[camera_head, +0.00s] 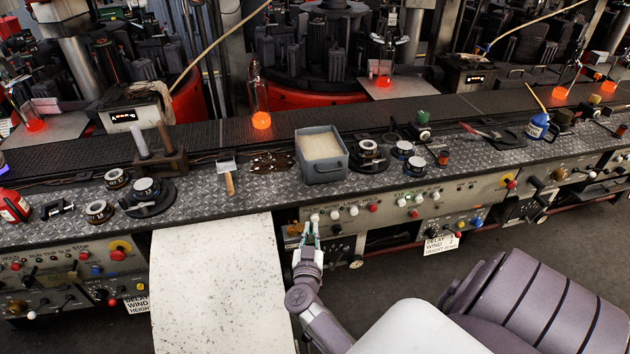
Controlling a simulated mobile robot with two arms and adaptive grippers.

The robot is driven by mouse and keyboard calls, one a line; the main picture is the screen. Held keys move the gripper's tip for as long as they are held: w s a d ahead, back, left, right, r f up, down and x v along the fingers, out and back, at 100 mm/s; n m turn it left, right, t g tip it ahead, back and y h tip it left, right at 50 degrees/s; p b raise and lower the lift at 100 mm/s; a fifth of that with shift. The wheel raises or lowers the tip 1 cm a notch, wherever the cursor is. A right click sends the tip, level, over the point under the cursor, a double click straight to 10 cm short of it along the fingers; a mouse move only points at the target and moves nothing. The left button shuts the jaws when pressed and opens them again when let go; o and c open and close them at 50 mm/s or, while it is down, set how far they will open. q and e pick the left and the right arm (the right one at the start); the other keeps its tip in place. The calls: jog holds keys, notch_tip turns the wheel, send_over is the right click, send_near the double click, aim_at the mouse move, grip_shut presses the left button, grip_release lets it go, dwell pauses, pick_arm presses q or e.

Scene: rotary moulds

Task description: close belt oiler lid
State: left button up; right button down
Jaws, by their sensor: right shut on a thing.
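My right gripper (311,234) reaches up to the front control panel, below the edge of the metal bench. Its jaws are shut on a small pale knob-like part (315,218) at the panel's upper left. The fingers partly hide what they hold. I cannot make out for certain which part is the belt oiler or its lid, nor whether that lid is open or shut. My left gripper is not in view.
A grey open box of pale grain (321,153) stands on the bench (260,201) above the gripper. A speckled white sheet (216,285) slopes down at the left. Panels with several knobs (418,199) line the front. Glowing bottles (261,120) stand on the belt behind.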

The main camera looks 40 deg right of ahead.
jog(key=shift+w+a+m+g+h, duration=0.1)
jog(key=shift+a+m+g+h, duration=0.25)
jog(key=shift+m+g+h, duration=0.25)
jog(key=shift+a+m+g+h, duration=0.3)
jog(key=shift+m+g+h, duration=0.15)
jog(key=shift+g, duration=0.25)
jog(key=c, duration=1.3)
grip_release()
jog(key=shift+o, duration=0.2)
jog(key=shift+d, duration=0.1)
